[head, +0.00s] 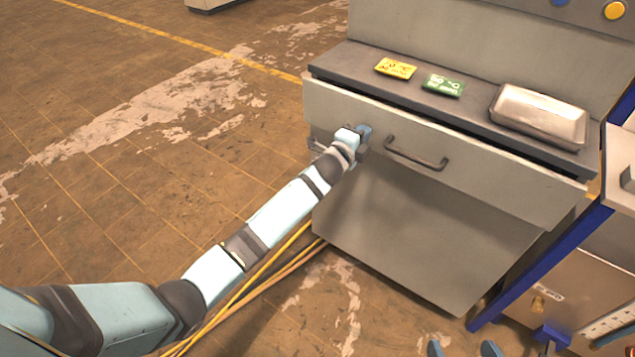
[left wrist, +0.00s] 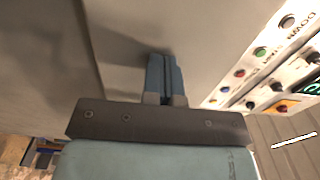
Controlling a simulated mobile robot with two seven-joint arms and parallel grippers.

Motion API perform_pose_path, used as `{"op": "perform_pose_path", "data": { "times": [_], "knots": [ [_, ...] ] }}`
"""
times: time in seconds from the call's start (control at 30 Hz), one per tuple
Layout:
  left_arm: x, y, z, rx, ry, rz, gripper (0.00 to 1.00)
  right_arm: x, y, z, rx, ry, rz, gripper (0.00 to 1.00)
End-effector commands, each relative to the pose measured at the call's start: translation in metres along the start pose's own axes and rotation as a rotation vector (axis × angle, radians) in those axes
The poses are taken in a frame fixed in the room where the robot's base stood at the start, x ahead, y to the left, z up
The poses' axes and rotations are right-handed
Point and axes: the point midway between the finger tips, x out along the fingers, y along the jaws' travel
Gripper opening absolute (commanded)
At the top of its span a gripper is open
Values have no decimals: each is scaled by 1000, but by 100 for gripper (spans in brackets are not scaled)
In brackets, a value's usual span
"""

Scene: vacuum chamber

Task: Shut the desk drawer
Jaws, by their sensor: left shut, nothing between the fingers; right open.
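The desk drawer (head: 480,165) is a wide pale grey front under the dark desktop. A dark gap shows along its top edge, so it stands a little open. A dark bar handle (head: 416,153) is on its front, and another handle at its left is partly hidden by my arm. My left gripper (head: 364,132) is at the drawer front, left of the bar handle. In the left wrist view its blue fingers (left wrist: 165,75) are shut together and empty against or close to a grey surface; contact is unclear. My right gripper (head: 463,349) shows only its spread fingertips at the bottom edge.
On the desktop lie a yellow packet (head: 396,69), a green packet (head: 443,85) and a metal tray (head: 539,114). A blue-framed unit (head: 545,270) stands at the right. Yellow cables (head: 265,275) cross the floor. The floor at the left is open.

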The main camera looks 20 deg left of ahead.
Motion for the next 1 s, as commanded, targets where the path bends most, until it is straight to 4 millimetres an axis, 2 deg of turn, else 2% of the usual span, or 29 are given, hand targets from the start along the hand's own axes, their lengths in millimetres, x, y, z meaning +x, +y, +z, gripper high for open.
{"op": "perform_pose_path", "data": {
  "times": [0.1, 0.3, 1.0],
  "knots": [
    [18, 2, 0, 1, 0, -1, 0, 1, -2, 1, 2, 10, -7, 99],
    [33, 1, 0, 1, 0, 0, 0, 1, -2, 0, 2, 17, -10, 99],
    [35, -6, 5, -1, -2, -6, 0, 0, -2, -6, 1, 27, -10, 99]
  ]
}}
